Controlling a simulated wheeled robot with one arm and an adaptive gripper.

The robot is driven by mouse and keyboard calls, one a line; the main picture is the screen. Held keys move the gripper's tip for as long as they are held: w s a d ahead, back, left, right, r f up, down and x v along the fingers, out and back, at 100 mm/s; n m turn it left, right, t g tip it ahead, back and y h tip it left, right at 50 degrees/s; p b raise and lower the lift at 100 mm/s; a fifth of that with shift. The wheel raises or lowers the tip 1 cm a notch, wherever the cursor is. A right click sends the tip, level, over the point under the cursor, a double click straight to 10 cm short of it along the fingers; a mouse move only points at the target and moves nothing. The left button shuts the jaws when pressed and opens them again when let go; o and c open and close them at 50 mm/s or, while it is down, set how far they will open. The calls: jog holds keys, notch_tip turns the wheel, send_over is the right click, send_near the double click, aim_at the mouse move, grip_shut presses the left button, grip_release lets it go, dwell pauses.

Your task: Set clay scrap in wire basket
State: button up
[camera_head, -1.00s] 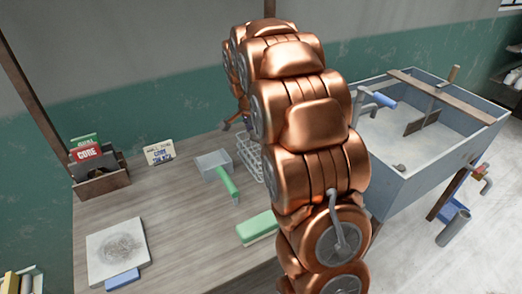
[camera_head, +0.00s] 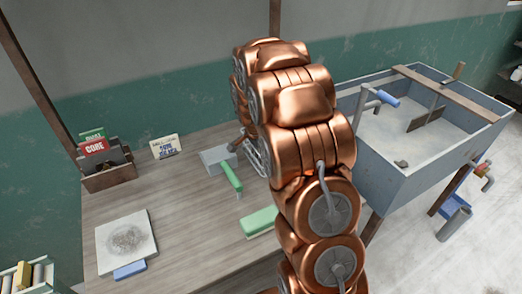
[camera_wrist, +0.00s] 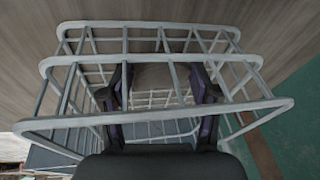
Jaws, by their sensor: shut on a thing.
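The wire basket (camera_wrist: 150,118) fills much of the wrist view, its pale wire rims around my gripper. In the head view a strip of the basket (camera_head: 263,157) shows behind my arm on the table. My gripper (camera_wrist: 162,84) reaches into the basket's outline, its dark fingers apart with a plain brownish piece (camera_wrist: 162,76) between them. I take this piece as the clay scrap; its edges are hard to tell from the table colour. Whether it touches the basket floor cannot be told.
A green block (camera_head: 260,221) is nearer. A grey tub (camera_head: 400,185) with a small lump (camera_head: 401,163) stands right. The table's middle left is clear.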

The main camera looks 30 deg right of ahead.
jog(key=shift+f, duration=0.15)
jog(key=o, duration=1.2)
jog(key=b+v, duration=0.2)
jog(key=v, duration=1)
jog(key=shift+r, duration=0.25)
jog(key=s+a+n+g+y, duration=0.1)
jog(key=s+a+n, duration=0.4)
jog(key=s, duration=0.7)
jog(key=s+a+n+g, duration=0.1)
jog(key=s+a+n, duration=0.5)
jog(key=s, duration=0.5)
jog(key=s+a+n+g+y, duration=0.1)
jog(key=s+a+n, duration=0.5)
jog(key=s, duration=0.6)
jog(key=shift+s+a+g+y, duration=0.15)
jog(key=shift+s+a, duration=0.05)
jog(key=shift+a, duration=0.3)
jog(key=shift+s+a+g+y, duration=0.15)
jog(key=shift+a, duration=0.35)
